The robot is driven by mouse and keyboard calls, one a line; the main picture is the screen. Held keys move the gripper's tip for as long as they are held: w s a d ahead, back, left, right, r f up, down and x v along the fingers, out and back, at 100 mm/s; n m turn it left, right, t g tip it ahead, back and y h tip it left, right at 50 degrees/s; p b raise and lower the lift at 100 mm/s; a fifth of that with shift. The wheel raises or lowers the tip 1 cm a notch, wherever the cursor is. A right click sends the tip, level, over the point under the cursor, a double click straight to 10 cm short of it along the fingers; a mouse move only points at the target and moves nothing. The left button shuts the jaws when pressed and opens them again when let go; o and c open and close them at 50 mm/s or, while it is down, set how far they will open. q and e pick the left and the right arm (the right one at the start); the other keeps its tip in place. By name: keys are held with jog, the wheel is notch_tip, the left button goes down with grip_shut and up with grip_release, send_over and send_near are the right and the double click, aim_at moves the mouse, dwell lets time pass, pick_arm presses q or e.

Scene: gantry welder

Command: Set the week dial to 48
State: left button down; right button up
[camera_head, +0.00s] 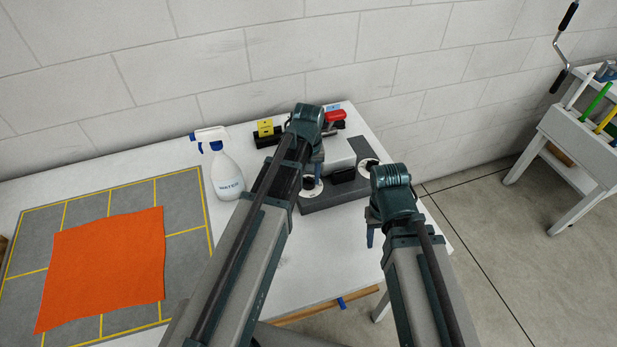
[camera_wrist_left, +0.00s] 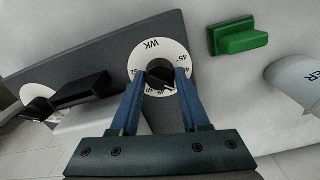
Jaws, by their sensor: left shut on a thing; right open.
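The week dial (camera_wrist_left: 155,53) is a white disc marked WK on the face of a dark grey block (camera_wrist_left: 90,55), with a small black knob (camera_wrist_left: 159,78) at its centre. A 45 shows on its right side; the marks near the knob are small, and I cannot read its setting. In the head view the dial (camera_head: 309,188) is partly hidden by my left arm. My left gripper (camera_wrist_left: 160,88) is shut on the knob, one blue finger on each side; it also shows in the head view (camera_head: 318,172). My right gripper (camera_head: 372,232) is open and empty, right of the block.
A second white dial (camera_head: 369,164) is on the block's right. A spray bottle (camera_head: 226,176) stands left of my left arm. A green piece (camera_wrist_left: 240,38) is near the week dial. An orange cloth (camera_head: 105,265) lies on a gridded mat (camera_head: 190,206). Red and yellow items (camera_head: 265,127) sit behind.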

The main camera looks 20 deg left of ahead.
aim_at(309, 178)
pick_arm(q)
jog(key=m, duration=0.6)
jog(key=shift+m, duration=0.3)
dwell(0.4)
jog(key=shift+c, duration=1.9)
grip_release()
jog(key=shift+r, duration=0.1)
pick_arm(e)
jog(key=shift+r, duration=0.15)
pick_arm(q)
notch_tip(309, 178, up, 14)
jog(key=p, duration=1.3)
jog(key=shift+f+p, duration=0.2)
jog(key=shift+p, duration=0.2)
pick_arm(e)
notch_tip(309, 178, up, 14)
jog(key=shift+f, duration=0.25)
